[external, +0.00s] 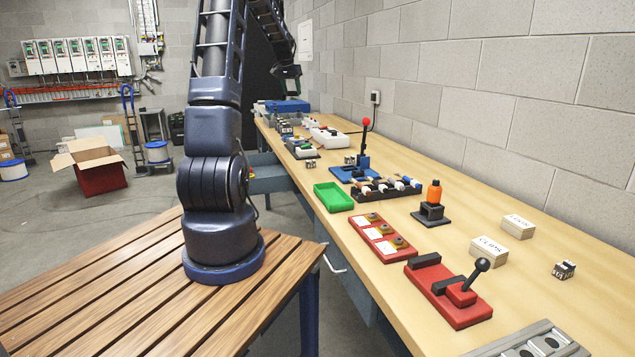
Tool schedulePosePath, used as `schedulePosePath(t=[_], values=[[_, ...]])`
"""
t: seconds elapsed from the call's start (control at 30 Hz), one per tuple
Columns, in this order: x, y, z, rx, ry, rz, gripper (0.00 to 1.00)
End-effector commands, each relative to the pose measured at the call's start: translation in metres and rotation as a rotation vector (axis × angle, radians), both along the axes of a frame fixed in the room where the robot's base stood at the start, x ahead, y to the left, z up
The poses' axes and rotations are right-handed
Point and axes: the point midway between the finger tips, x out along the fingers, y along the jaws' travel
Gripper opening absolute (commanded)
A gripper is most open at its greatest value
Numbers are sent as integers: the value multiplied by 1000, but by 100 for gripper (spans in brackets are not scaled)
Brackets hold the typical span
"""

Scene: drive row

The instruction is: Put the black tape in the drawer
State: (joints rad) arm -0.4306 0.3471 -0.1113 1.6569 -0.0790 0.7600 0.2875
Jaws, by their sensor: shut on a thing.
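My gripper (291,77) is small and far off, above the far part of the bench. It is shut on a dark thing that looks like the black tape, but its outline blends with the gripper. No other black tape stands out on the bench. A blue-grey drawer (268,180) is pulled out from the bench's left side, behind my arm's base. My gripper is apart from the drawer, higher and farther back. The inside of the drawer is mostly hidden.
A blue case (288,106) lies at the far end. The wall bounds the right.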

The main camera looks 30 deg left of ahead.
Motion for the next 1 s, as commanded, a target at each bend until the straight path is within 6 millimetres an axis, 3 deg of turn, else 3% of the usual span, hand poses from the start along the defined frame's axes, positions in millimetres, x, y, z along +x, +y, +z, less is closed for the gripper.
schedulePosePath(t=[0.03,0.2,0.5,0.67,1.0], values=[[-9,23,1,1,-1,46,29],[-41,89,4,1,-2,184,29],[-86,163,7,0,-1,353,29],[-105,188,8,0,-1,414,29],[-105,188,-74,-2,4,415,29]])
